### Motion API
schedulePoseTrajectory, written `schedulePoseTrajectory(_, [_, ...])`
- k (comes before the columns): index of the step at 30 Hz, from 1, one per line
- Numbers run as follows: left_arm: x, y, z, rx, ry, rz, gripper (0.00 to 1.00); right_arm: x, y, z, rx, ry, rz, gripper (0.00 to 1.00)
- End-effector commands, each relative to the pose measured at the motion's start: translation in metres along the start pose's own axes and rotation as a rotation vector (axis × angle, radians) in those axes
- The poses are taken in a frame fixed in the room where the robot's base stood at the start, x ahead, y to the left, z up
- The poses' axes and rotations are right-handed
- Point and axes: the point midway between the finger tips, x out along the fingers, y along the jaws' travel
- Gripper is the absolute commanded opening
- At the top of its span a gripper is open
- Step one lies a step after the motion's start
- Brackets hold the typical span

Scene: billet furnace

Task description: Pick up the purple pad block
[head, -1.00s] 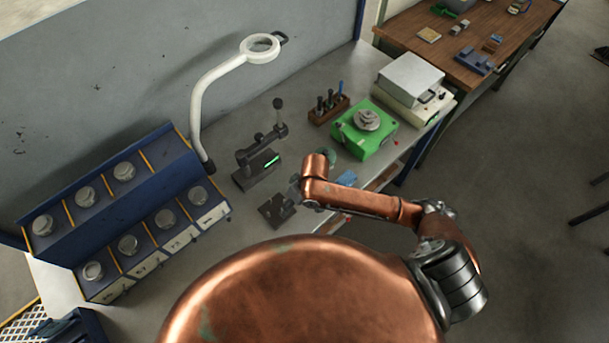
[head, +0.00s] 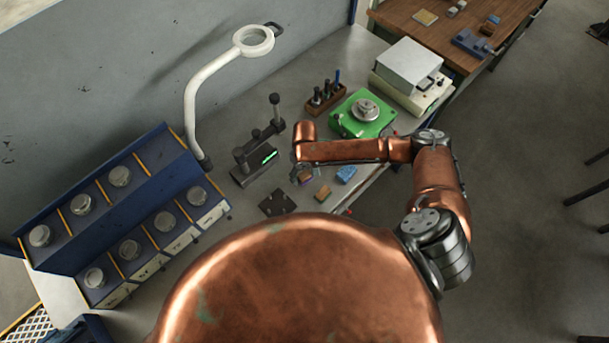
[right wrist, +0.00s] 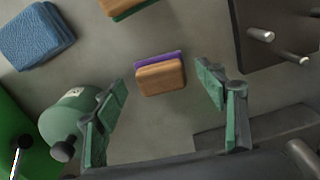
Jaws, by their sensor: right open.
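The purple pad block (right wrist: 160,78) is a small orange-brown block with a purple layer along its far edge in the right wrist view. It lies on the grey bench top, between and beyond the fingertips of my right gripper (right wrist: 162,92). The gripper is open, with one green-padded finger to either side and nothing held. In the head view the block (head: 306,178) shows just below my right gripper (head: 297,171), partly hidden by it. Whether the fingers are level with the block I cannot tell. My left gripper is out of view.
An orange block with a green layer (right wrist: 128,8) and a blue block (right wrist: 37,36) lie nearby. A dark plate with pins (right wrist: 275,40) is to the right. A green bottle-like object (right wrist: 78,122) lies close to the left finger. A green fixture (head: 362,115) stands behind.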

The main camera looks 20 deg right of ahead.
Motion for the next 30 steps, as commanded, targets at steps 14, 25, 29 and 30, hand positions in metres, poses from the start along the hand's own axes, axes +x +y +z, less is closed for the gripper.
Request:
schedulePoseTrajectory(14, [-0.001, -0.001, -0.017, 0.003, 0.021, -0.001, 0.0, 0.013, -0.002, -0.001, -0.006, 0.0, 0.0, 0.58])
schedulePoseTrajectory(25, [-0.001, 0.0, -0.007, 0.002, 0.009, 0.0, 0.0, 0.013, -0.002, -0.001, -0.006, 0.0, 0.0, 0.33])
schedulePoseTrajectory(29, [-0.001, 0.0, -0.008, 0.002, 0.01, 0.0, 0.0, 0.013, -0.002, -0.001, -0.005, 0.0, 0.0, 0.24])
schedulePoseTrajectory(30, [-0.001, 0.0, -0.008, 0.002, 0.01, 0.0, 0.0, 0.013, -0.002, -0.001, -0.005, 0.0, 0.0, 0.21])
